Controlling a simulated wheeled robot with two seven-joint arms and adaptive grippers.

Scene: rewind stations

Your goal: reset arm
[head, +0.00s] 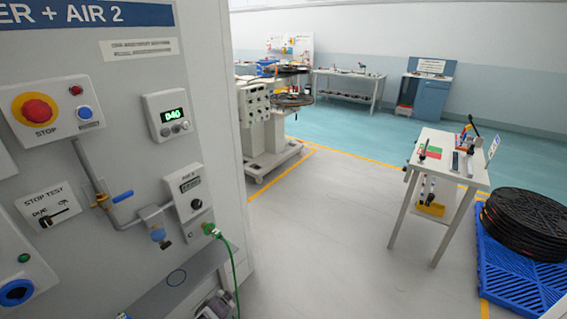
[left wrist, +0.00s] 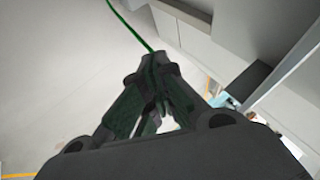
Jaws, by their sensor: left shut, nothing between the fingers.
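My left gripper (left wrist: 158,62) shows in the left wrist view with its dark fingers brought together at the tips and nothing between them. A thin green hose (left wrist: 128,22) runs down behind the fingertips in that view; I cannot tell whether it touches them. In the head view the same green hose (head: 235,268) hangs from a fitting on the grey panel (head: 130,75) and leaves the picture at the bottom. My right gripper is in neither view.
The panel at left carries a red stop button (head: 37,110), a green display (head: 172,115) and a valve pipe with a blue handle (head: 122,196). A small white table (head: 448,135) and a blue pallet (head: 500,275) with black reels (head: 525,220) stand at right. The middle floor is clear.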

